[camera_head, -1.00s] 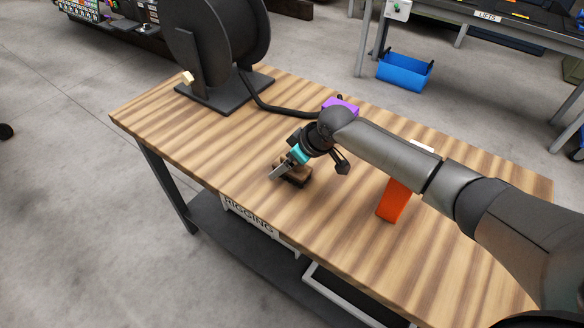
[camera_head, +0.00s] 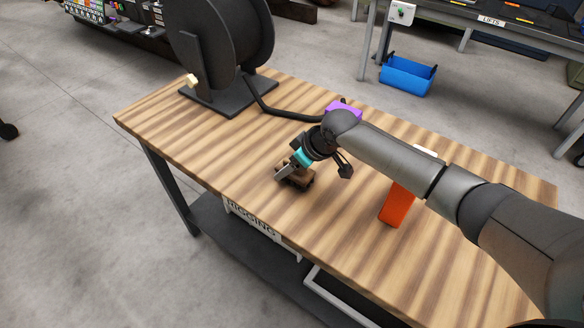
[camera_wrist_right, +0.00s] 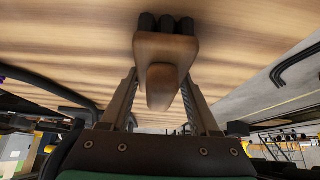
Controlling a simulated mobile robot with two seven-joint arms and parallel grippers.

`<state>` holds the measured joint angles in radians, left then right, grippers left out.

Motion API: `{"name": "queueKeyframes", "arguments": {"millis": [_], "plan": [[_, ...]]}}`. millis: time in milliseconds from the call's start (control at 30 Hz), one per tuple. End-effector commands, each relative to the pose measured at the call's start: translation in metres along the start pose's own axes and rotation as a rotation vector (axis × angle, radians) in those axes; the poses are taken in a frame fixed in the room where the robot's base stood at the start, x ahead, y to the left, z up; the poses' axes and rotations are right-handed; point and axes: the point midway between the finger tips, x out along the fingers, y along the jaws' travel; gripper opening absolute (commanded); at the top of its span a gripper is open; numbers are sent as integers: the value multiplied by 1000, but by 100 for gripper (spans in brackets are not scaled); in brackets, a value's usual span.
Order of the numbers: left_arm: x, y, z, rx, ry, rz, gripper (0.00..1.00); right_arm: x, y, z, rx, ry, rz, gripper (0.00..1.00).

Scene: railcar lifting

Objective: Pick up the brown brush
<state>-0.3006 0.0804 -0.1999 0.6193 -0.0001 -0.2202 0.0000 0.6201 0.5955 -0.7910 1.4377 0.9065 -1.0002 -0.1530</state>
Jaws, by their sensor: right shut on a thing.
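The brown brush (camera_head: 298,178) has a wooden body and dark bristles and is at the near left part of the wooden table. My right gripper (camera_head: 286,172) reaches down to it from the right and is shut on it. In the right wrist view the brush (camera_wrist_right: 165,52) sits between the two fingers of my right gripper (camera_wrist_right: 160,92), with its dark bristles towards the table top. I cannot tell whether the bristles touch the wood. My left gripper is not in view.
The wooden table (camera_head: 215,150) also bears a black reel (camera_head: 222,45) at the back left, a purple thing (camera_head: 343,108) behind my wrist, and an orange thing (camera_head: 397,205) under my forearm. The table's front left is clear.

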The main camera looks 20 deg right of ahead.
Motion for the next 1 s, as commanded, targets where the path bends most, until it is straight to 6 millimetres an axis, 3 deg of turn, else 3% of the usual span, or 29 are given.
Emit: {"name": "queueKeyframes", "arguments": {"millis": [267,700,1000], "plan": [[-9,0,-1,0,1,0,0,-22,1,-16,-3,4,1,0],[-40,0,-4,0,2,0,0,-124,1,-81,-3,6,2,0],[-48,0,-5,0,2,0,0,-163,1,-105,0,3,1,0]]}}
